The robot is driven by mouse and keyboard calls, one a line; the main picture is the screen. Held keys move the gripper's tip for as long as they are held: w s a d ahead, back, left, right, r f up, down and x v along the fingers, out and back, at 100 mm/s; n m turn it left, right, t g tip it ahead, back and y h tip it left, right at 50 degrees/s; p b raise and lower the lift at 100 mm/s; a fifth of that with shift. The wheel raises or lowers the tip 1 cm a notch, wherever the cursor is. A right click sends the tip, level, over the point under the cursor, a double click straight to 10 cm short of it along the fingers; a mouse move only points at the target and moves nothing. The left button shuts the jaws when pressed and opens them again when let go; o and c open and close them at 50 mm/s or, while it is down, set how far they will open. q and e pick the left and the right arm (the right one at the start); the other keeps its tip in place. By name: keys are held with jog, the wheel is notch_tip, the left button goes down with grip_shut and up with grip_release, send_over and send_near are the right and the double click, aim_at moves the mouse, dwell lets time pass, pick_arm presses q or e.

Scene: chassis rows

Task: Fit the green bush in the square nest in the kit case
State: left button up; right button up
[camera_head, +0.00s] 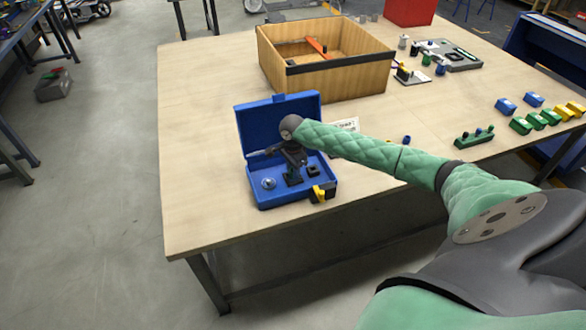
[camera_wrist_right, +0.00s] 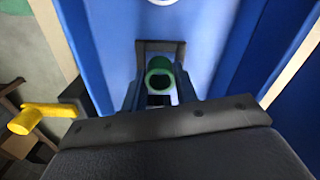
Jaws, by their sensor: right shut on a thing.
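The open blue kit case (camera_head: 245,133) stands near the table's front edge, lid raised at the back. My right gripper (camera_head: 292,175) reaches down into it. In the right wrist view the green bush (camera_wrist_right: 159,66), a hollow ring, sits between the fingertips of the right gripper (camera_wrist_right: 159,84), which is shut on it. A dark square frame (camera_wrist_right: 145,46) shows around and beyond the bush; I cannot tell whether the bush is inside it or above it. Another small dark square fitting (camera_head: 313,170) is to the right in the case. My left gripper is not in view.
A yellow-and-black latch-like piece (camera_head: 324,192) is at the case's front right; its yellow part also shows in the wrist view (camera_wrist_right: 38,116). A round clear piece (camera_head: 268,183) lies in the case. A wooden box (camera_head: 345,80) stands behind. The table's left side is clear.

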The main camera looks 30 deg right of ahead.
jog(key=shift+f, duration=0.65)
jog(key=shift+s+f, duration=0.2)
jog(key=o, duration=1)
jog(key=shift+a+f, duration=0.1)
jog(key=shift+f, duration=0.2)
jog(key=shift+s, duration=0.15)
jog(key=shift+r, duration=0.25)
jog(key=r, duration=0.2)
jog(key=r+b, duration=0.1)
jog(key=r, duration=0.2)
jog(key=w+r+b, duration=0.1)
jog(key=r, duration=0.2)
jog(key=shift+r, duration=0.2)
